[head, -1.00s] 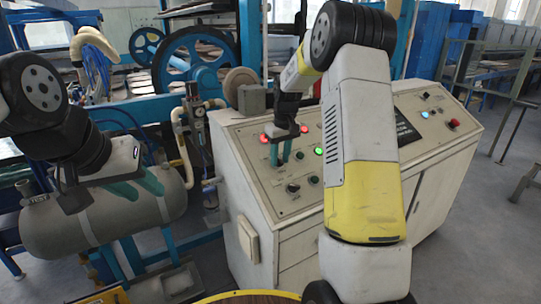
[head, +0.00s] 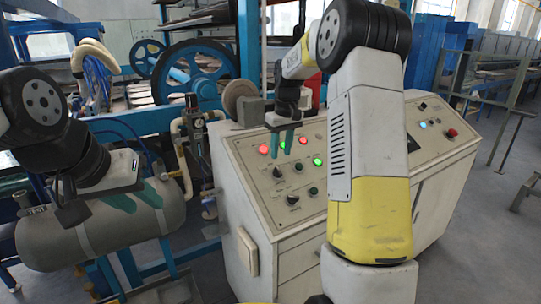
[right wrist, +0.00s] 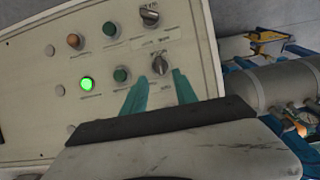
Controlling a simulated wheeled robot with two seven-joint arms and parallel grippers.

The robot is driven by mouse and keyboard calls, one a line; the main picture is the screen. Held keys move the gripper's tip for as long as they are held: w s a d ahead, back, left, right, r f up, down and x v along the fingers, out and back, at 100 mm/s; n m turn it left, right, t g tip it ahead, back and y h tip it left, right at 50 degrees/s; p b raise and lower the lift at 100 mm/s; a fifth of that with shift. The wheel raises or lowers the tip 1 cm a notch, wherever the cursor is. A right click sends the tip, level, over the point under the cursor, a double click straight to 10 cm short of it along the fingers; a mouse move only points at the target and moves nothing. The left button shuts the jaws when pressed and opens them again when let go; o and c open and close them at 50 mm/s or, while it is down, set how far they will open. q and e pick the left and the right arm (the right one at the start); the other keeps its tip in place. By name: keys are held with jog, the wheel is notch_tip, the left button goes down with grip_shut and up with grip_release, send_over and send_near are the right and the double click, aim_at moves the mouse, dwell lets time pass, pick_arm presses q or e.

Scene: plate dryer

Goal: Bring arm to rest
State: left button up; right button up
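My right gripper (head: 282,153) hangs over the sloped control panel (head: 247,160), near a red lit button (head: 264,150). Its two teal fingers are apart, with nothing between them. In the right wrist view the fingers (right wrist: 160,82) point toward a dark selector knob (right wrist: 160,65); I cannot tell the exact gap to the panel, but no contact shows. My left gripper (head: 146,208) is at the left, its teal fingers apart and empty, in front of the grey tank (head: 75,238) in the picture.
The panel carries several knobs and lit buttons, including a green one (head: 317,161) that also shows in the right wrist view (right wrist: 86,83). A blue frame with a large wheel (head: 195,70) stands behind. Open floor (head: 480,240) lies at the right.

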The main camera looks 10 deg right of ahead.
jog(key=s+a+r+m+t, duration=0.1)
jog(key=s+r, duration=0.3)
jog(key=s, duration=0.4)
jog(key=s+a+r+t+y, duration=0.1)
jog(key=s+r, duration=0.2)
jog(key=s, duration=0.4)
jog(key=s+a+r+m+t, duration=0.15)
jog(key=s+r, duration=0.25)
jog(key=s, duration=0.4)
jog(key=s+a+f+t, duration=0.1)
jog(key=s+f, duration=0.2)
jog(key=s, duration=0.6)
jog(key=shift+s+a+m+y, duration=0.25)
jog(key=shift+s+m+y, duration=0.05)
jog(key=shift+m, duration=0.15)
jog(key=shift+f, duration=0.1)
